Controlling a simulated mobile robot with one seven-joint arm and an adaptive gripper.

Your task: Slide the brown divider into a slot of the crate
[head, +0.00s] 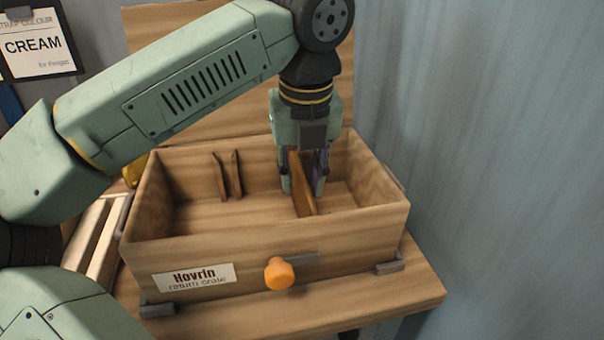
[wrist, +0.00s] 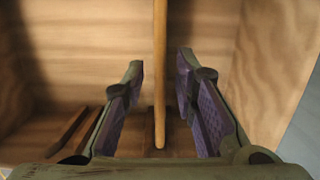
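The crate (head: 352,240) is an open wooden box on the table. The brown divider (head: 303,188) stands upright inside its right half, running front to back. In the wrist view the divider (wrist: 160,75) shows as a thin edge between my two fingers. My gripper (head: 303,180) reaches down into the crate with one finger on each side of the divider. The wrist view shows a gap on both sides, so my gripper (wrist: 160,72) is open around it. Two thin upright strips (head: 228,176) stand left of it at the back wall. Whether the divider's lower edge sits in a slot is hidden.
An orange knob (head: 280,273) sticks out from the crate front, beside a Hovrin label (head: 193,278). Grey blocks (head: 389,268) sit at its front corners. A wooden board (head: 160,80) rises behind. A slatted rack (head: 97,235) stands left. The crate's left half is mostly clear.

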